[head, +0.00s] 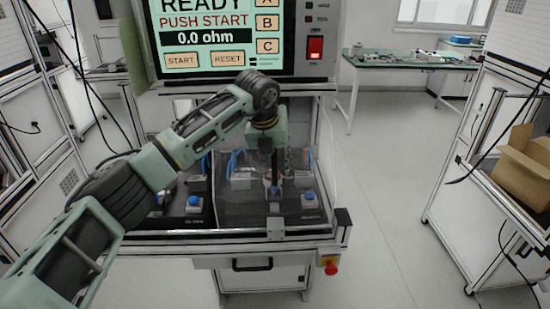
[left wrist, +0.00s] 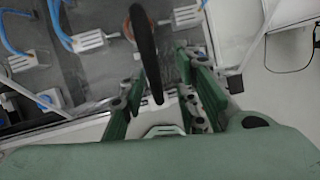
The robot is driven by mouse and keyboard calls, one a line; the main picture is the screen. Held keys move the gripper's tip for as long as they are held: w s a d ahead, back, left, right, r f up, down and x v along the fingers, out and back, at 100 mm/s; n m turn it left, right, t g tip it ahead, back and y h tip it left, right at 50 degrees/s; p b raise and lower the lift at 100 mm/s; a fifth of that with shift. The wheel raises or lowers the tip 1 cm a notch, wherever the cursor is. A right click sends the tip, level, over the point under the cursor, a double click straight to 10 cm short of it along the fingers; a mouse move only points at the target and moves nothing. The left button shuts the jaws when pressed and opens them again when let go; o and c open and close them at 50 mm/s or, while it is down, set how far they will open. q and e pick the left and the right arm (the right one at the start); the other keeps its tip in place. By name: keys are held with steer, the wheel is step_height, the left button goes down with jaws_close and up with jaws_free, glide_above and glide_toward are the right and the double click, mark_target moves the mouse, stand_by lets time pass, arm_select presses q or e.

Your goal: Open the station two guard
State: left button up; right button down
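The test bench has two bays side by side under the display. A clear guard (head: 245,213) appears to cover the right bay, with its front edge low over the bench front. Through it show a blue button (head: 308,197) and grey clamps with blue tubes. A small grey metal plate (head: 275,229) sits at its front edge. My left gripper (head: 273,178) points down over the right bay. In the left wrist view its green fingers (left wrist: 162,85) are apart, with a dark bar (left wrist: 146,55) showing between them. I cannot tell whether they touch it. My right gripper is out of view.
The display (head: 235,35) reads READY, PUSH START, 0.0 ohm. The left bay has another blue button (head: 194,201). A red emergency knob (head: 331,267) and a black drawer handle (head: 252,265) are at the front. Open floor lies right of the bench, before a cardboard box (head: 525,165).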

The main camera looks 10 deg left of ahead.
arm_select(q)
steer(key=shift+a, duration=0.1)
steer(key=shift+s+r, duration=0.15)
steer(key=shift+r, duration=0.2)
steer(key=d+v, duration=0.1)
steer(key=v, duration=1)
steer(key=shift+a, duration=0.5)
steer(key=shift+r, duration=0.1)
